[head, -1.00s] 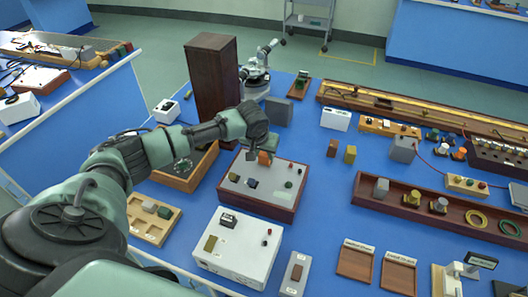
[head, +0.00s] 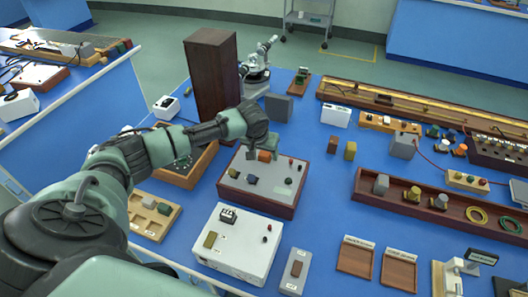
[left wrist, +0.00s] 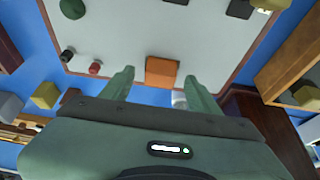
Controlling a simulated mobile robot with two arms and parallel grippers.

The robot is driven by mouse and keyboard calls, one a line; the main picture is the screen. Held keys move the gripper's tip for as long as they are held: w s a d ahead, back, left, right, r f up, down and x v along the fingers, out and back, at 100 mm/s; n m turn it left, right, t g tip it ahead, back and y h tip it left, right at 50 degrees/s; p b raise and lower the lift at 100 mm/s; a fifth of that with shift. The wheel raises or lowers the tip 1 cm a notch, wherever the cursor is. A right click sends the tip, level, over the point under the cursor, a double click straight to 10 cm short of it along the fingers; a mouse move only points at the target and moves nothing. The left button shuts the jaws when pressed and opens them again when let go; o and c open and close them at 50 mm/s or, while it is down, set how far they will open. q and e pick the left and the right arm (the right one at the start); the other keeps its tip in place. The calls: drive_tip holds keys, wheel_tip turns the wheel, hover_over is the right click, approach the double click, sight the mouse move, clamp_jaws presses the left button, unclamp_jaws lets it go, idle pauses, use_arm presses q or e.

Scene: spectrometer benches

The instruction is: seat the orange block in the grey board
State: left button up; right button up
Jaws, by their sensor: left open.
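The grey board (head: 258,190) is a light grey panel in a brown wooden frame on the blue bench. It also shows in the left wrist view (left wrist: 165,30). The orange block (head: 264,156) is at the board's far edge, and in the left wrist view (left wrist: 161,72) it lies between my finger tips. I cannot tell whether it sits in a recess or on top. My left gripper (head: 262,147) is open just above the block, with one finger on each side and gaps showing in the wrist view (left wrist: 158,78). My right gripper is not in view.
Small dark parts and knobs stand on the board. A tall brown box (head: 212,75) stands behind it, with a wooden tray (head: 206,150) to its left. A white box (head: 235,255) is in front.

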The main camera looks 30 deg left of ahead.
use_arm(q)
drive_tip(key=b+v, duration=0.1)
drive_tip(key=v, duration=0.6)
drive_tip(key=shift+r, duration=0.35)
drive_tip(key=shift+s, duration=0.2)
